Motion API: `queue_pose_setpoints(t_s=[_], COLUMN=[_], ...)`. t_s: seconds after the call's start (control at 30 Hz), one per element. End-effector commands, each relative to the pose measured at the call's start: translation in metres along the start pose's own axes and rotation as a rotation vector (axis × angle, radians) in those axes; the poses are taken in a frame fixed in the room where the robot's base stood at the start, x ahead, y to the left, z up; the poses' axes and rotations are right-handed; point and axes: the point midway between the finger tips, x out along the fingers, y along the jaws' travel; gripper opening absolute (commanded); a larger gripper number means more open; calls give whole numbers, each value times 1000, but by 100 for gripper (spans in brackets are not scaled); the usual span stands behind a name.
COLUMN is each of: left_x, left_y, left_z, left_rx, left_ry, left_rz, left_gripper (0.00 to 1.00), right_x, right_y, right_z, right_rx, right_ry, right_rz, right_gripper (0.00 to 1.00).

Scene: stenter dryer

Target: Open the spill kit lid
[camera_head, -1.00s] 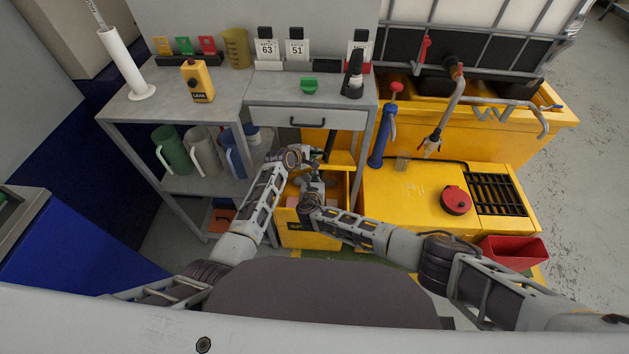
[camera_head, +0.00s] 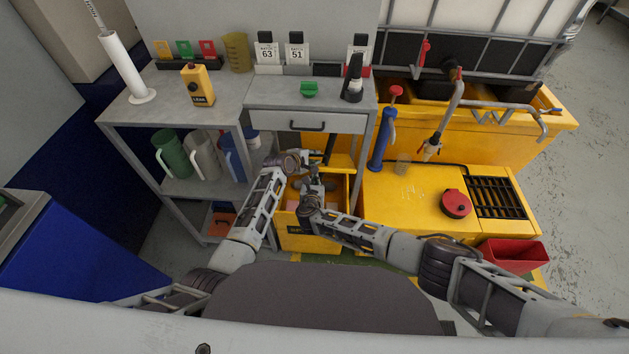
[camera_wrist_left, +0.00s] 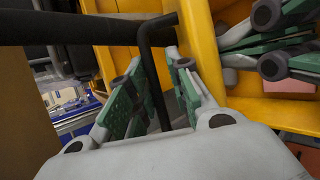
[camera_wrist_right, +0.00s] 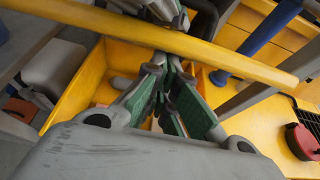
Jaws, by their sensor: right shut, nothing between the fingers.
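The spill kit is a yellow box (camera_head: 305,240) with a dark label, low between the grey bench and the yellow pallet. Its lid (camera_head: 342,161) looks raised, with pinkish contents showing inside; the lid edge crosses the right wrist view (camera_wrist_right: 180,42). My left gripper (camera_head: 312,158) is at the back of the box, outside the lid edge. Its fingers stand apart around a thin dark bent bar (camera_wrist_left: 149,70), with gaps visible. My right gripper (camera_head: 318,180) is shut and empty over the box opening, on the other side of the lid edge. The hinge is hidden.
The grey bench (camera_head: 215,100) has a drawer (camera_head: 308,121) above the box and jugs on its lower shelf. A blue pump (camera_head: 382,140) and a red-capped yellow pallet (camera_head: 410,205) stand close on the right. Bare floor lies further right.

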Motion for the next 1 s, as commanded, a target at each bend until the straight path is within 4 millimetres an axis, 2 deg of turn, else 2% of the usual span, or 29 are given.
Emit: queue_pose_setpoints(t_s=[0.03,1.0], left_x=[-1,-59], left_y=[-14,-7], left_z=[-2,-3], left_rx=[-3,-2], left_ry=[1,2], left_rz=[-24,-13], left_gripper=[19,19], right_x=[4,4], right_y=[-1,-4], right_z=[13,10], right_rx=[2,2], right_ry=[-19,-14], right_rz=[-5,-8], right_gripper=[0,0])
